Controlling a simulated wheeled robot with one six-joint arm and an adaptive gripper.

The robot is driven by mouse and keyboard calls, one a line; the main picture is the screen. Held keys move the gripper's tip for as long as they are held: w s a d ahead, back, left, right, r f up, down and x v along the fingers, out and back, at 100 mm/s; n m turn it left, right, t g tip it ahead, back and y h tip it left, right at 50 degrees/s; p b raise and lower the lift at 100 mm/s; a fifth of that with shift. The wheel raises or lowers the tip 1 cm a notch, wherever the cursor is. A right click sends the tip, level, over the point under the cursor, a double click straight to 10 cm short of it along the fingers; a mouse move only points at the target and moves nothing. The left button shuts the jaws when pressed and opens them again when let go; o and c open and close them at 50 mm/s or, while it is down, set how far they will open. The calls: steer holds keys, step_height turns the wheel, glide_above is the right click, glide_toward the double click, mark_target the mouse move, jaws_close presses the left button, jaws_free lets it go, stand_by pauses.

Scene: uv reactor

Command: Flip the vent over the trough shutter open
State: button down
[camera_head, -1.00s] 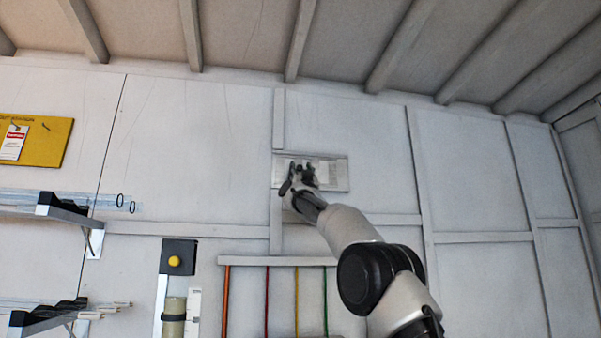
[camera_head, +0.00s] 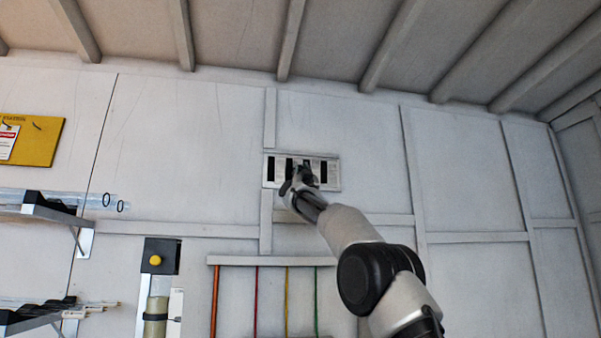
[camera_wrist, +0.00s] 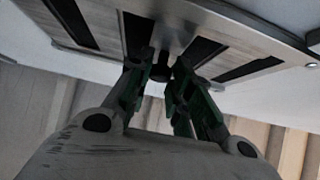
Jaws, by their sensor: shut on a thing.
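The vent (camera_head: 332,173) is a small pale rectangular plate high on the back wall, with several dark upright slots showing across it. In the wrist view the vent plate (camera_wrist: 105,28) runs across the top, with dark slots between metal strips. My gripper (camera_head: 301,178) is in front of the middle of the vent and covers part of it. In the wrist view my gripper (camera_wrist: 163,72) has its two fingers close about a small dark knob (camera_wrist: 182,68) at the vent's face. The fingers partly hide the knob.
Below the vent, a rail (camera_head: 270,260) carries several coloured rods. At left are a tube holder with a yellow knob (camera_head: 155,260), shelf brackets with clear tubes (camera_head: 95,199), and a yellow board (camera_head: 38,143). The wall right of the vent is bare.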

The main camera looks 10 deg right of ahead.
steer(key=c, duration=1.3)
jaws_free()
steer(key=shift+d, duration=0.3)
steer(key=v, duration=1.2)
